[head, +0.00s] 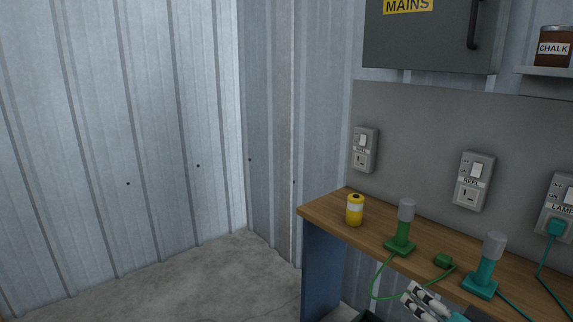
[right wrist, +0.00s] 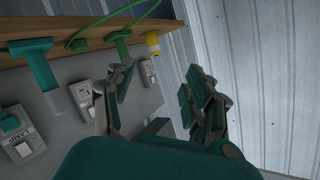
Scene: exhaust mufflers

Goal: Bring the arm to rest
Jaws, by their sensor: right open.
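My right gripper (head: 422,302) shows at the bottom edge of the head view, in front of the wooden bench, with striped black-and-white fingers. In the right wrist view its two fingers (right wrist: 163,90) stand well apart with nothing between them. Only its front part shows in the head view; the rest of the arm is cut off. My left gripper is in neither view.
The wooden bench (head: 330,207) carries a yellow can (head: 355,210), a green stand (head: 402,230), a green plug (head: 443,260) and a teal stand (head: 486,268). Cables trail near my right gripper. Outlets (head: 364,150) line the grey panel behind. Open concrete floor (head: 200,280) lies left.

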